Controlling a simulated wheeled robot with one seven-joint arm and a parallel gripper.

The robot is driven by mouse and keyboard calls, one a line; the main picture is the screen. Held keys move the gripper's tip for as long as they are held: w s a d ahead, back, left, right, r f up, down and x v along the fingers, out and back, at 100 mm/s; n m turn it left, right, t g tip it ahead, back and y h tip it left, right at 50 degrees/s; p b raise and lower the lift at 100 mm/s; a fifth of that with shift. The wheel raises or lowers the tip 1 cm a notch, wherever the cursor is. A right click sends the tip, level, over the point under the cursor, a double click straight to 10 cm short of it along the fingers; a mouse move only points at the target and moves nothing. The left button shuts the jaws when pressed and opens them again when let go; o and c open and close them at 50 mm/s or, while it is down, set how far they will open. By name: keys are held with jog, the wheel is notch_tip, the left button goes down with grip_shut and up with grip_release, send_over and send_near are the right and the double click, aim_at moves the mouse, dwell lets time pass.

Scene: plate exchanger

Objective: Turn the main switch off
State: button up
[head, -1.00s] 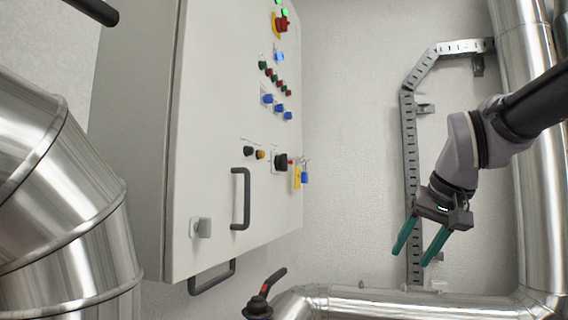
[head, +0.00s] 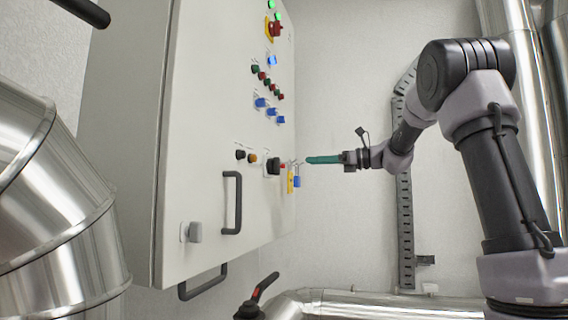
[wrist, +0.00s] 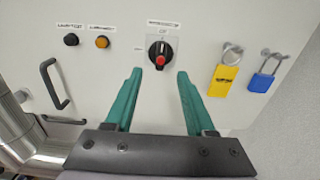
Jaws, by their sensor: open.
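A black rotary switch (wrist: 160,52) with a red centre sits on a light plate on the cabinet front. It also shows in the head view (head: 272,167). The labels above it are too small to read surely. My gripper (wrist: 158,78) is open and empty, its two teal fingers pointing at the panel, with the switch seen between and just beyond their tips. In the head view my gripper (head: 310,160) is to the right of the switch, apart from it. A red handle on a yellow plate (head: 274,29) is higher on the cabinet.
A yellow tag (wrist: 223,79) and a blue padlock (wrist: 262,82) hang right of the switch. Black and orange buttons (wrist: 101,41) are to its left. A black door handle (head: 232,202) sticks out lower left. Pipes (head: 380,306) run below.

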jog(key=x, duration=1.1)
jog(key=shift+w+d+r, duration=0.1)
jog(key=shift+w+r, duration=0.1)
grip_shut()
